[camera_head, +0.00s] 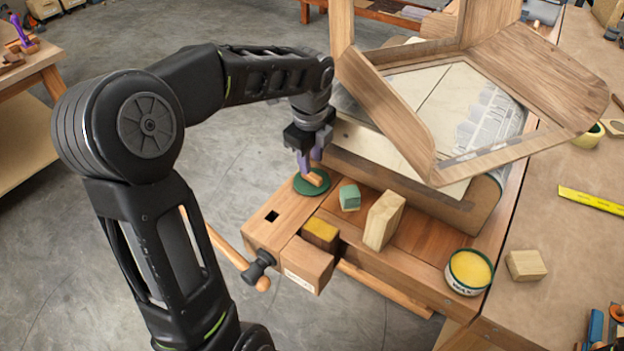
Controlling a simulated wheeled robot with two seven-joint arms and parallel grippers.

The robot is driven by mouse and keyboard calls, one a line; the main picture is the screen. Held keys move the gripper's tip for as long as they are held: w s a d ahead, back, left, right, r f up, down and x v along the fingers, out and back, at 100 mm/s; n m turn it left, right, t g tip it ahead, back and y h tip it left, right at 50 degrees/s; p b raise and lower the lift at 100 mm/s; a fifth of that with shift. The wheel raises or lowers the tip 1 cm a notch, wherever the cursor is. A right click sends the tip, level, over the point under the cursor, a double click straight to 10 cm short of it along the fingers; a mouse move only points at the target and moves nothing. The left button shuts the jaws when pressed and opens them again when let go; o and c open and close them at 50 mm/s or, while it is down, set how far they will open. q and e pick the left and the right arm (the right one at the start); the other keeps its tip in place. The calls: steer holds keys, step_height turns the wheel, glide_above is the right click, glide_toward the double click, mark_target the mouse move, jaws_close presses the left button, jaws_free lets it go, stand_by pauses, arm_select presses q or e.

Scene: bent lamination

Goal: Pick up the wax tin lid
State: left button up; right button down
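The wax tin lid (302,187) is a dark green disc lying flat on the left end of the wooden bench, near the vise. A small orange-brown wooden piece lies across its top; I cannot tell whether it is part of the lid. My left gripper (309,165) points down just above the lid, with its fingertips close to the wooden piece. Whether the fingers are apart or touch anything is not clear. The open wax tin (469,272), with yellow wax, stands at the bench's front right. My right gripper is not in view.
A green block (350,197) and a pale wooden block (383,220) stand right of the lid. A wooden vise (303,265) is in front. A large bent wooden frame (390,115) rises behind. A yellow ruler (591,201) and a small block (526,265) lie at right.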

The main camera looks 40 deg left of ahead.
mark_target(312, 175)
arm_select(q)
steer(key=f, duration=0.3)
steer(key=w+f+p, duration=0.1)
steer(key=f, duration=0.1)
steer(key=shift+a, duration=0.2)
stand_by(0.6)
steer(key=shift+s, duration=0.1)
jaws_close()
